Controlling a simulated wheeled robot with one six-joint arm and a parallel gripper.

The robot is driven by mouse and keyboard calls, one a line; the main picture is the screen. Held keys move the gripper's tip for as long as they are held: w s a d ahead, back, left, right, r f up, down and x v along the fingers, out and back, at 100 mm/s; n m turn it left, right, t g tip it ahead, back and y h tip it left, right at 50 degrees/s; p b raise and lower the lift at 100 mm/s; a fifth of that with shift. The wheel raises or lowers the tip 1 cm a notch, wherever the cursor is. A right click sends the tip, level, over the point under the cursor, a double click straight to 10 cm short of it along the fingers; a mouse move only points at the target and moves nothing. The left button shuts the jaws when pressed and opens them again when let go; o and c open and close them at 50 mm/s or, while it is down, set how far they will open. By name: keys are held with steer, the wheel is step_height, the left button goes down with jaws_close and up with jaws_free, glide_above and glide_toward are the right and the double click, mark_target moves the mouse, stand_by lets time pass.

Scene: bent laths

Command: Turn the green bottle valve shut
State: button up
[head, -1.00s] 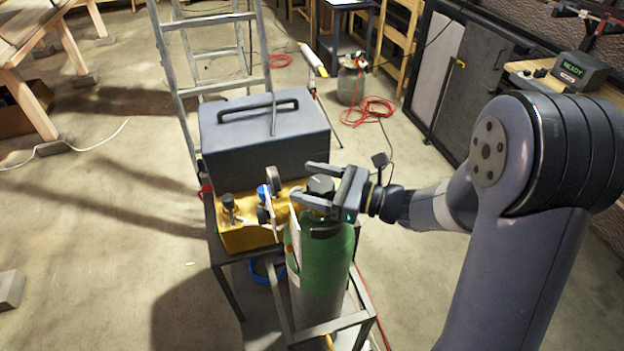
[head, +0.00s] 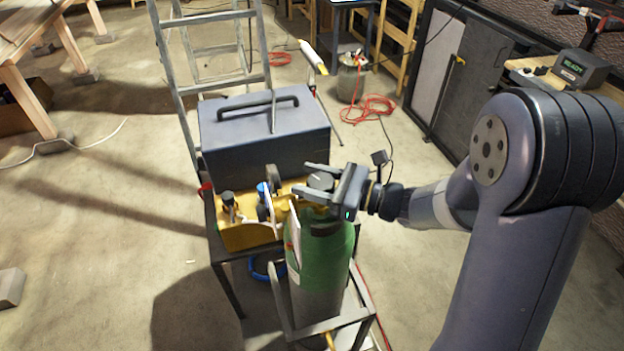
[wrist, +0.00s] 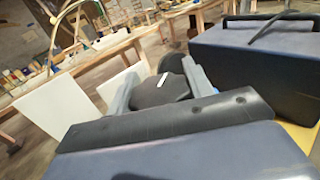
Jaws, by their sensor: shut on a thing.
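The green bottle (head: 327,262) stands upright in a grey metal frame, its lower part grey. Its valve knob (head: 321,180) is dark and round, on top of the bottle; in the wrist view the dark knob (wrist: 160,91) has a short white mark on its top. My gripper (head: 318,182) reaches in from the right, level with the knob, one finger on each side of it. It is shut on the knob. The bottle's neck below the knob is partly hidden by my gripper.
A dark blue case (head: 264,135) with a handle stands right behind the bottle. A yellow tray (head: 248,237) with fittings and a gauge is close on the left. A ladder (head: 213,55) rises behind the case. Open floor lies to the left.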

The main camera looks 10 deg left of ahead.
steer(key=shift+f+m+t+b, duration=0.1)
steer(key=shift+m+t+b, duration=0.25)
steer(key=shift+t, duration=0.15)
steer(key=m+t+h+b, duration=0.1)
steer(key=t+b, duration=0.1)
steer(key=m+t+b, duration=0.2)
steer(key=t, duration=0.1)
steer(key=shift+w+f+h, duration=0.15)
steer(key=shift+w+h, duration=0.05)
steer(key=shift+h, duration=0.2)
steer(key=m+t+h+b, duration=0.1)
steer(key=b, duration=0.1)
steer(key=m+t+b, duration=0.1)
steer(key=b, duration=0.1)
steer(key=shift+w+d+m+t+h, duration=0.15)
steer(key=shift+m+t+h, duration=0.1)
steer(key=shift+t+h, duration=0.15)
steer(key=shift+w+r+m+t+h+b, duration=0.1)
steer(key=shift+r+m+t+h+b, duration=0.1)
steer(key=shift+m+t+h+b, duration=0.4)
steer(key=shift+d, duration=0.1)
steer(key=shift+r, duration=0.1)
steer(key=o, duration=1)
steer(key=shift+c, duration=0.2)
